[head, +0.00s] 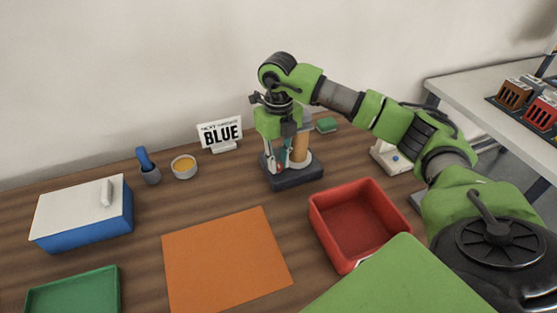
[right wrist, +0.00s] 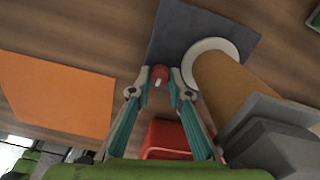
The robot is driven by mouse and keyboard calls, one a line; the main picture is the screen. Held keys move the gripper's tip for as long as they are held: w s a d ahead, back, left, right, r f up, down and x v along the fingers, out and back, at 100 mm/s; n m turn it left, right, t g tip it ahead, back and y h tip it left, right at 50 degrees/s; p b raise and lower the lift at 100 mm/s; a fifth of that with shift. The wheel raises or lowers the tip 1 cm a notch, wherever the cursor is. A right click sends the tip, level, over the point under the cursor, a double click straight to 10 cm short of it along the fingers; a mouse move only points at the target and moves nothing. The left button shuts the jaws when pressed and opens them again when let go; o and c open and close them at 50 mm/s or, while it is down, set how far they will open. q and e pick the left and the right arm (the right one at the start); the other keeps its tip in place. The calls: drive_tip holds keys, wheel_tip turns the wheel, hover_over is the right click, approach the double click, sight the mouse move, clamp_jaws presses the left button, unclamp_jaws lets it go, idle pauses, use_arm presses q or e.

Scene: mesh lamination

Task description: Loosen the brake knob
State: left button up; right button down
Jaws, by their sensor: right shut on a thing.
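The red brake knob (right wrist: 158,74) is between the two fingertips of my right gripper (right wrist: 160,79) in the right wrist view. The fingers are shut on it. In the head view my right gripper (head: 277,166) points down at the front left of the stand, and the knob is mostly hidden by the fingers. The stand has a dark base (head: 298,178) with a tan roll (head: 300,149) on a white ring; the roll also shows in the right wrist view (right wrist: 225,90), beside the gripper. My left gripper is not in view.
A red tray (head: 352,258) stands in front of the stand, with an orange mat (head: 225,262) to its left. A blue box with a white lid (head: 82,212), a green tray (head: 75,294), a small bowl (head: 184,168) and a BLUE sign (head: 220,134) stand around. Wood is clear between the mat and stand.

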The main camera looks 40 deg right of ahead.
sight(278, 165)
drive_tip(key=shift+n, duration=0.6)
drive_tip(key=c, duration=2.2)
unclamp_jaws()
drive_tip(key=shift+o, duration=0.2)
drive_tip(key=shift+r, duration=0.1)
wheel_tip(278, 165, up, 12)
